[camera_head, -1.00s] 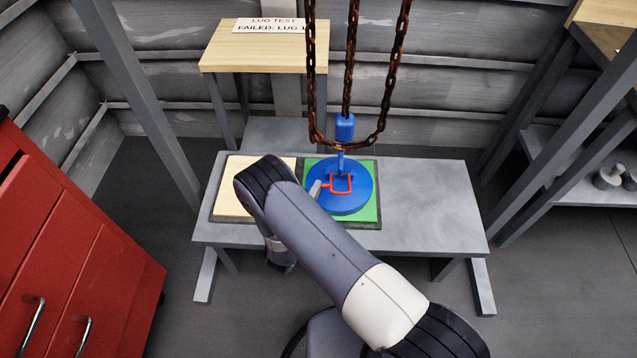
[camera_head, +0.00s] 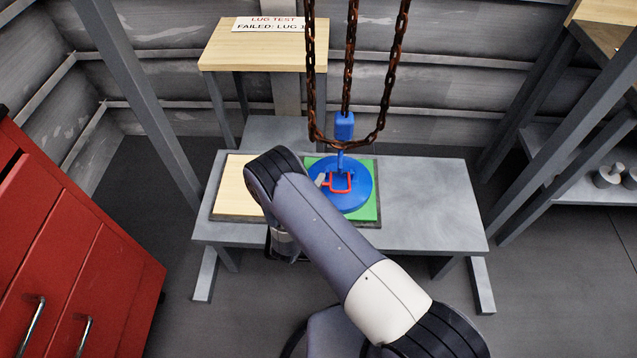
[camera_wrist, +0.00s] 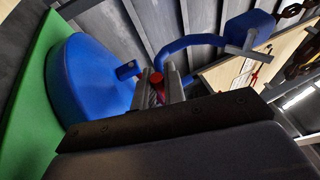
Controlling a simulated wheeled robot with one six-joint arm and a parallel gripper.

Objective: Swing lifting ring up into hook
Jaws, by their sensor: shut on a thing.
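The red lifting ring (camera_head: 341,188) is a squared loop on top of the round blue part (camera_head: 352,203). My gripper (camera_head: 322,180) is at the ring's left side. In the wrist view my gripper (camera_wrist: 160,88) is shut on a red bar of the ring (camera_wrist: 156,77). The blue hook (camera_head: 341,160) hangs just above and behind the ring; its curve (camera_wrist: 190,43) shows beyond the fingertips in the wrist view. A short blue lug (camera_wrist: 128,70) stands on the blue part beside the fingers. Whether the ring touches the hook cannot be told.
The blue part sits on a green pad (camera_head: 370,212) on the grey bench (camera_head: 440,200), beside a wooden pad (camera_head: 235,190). Rusty chains (camera_head: 385,100) hang over the bench around the hook. A red cabinet (camera_head: 70,260) stands at left. The bench's right side is clear.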

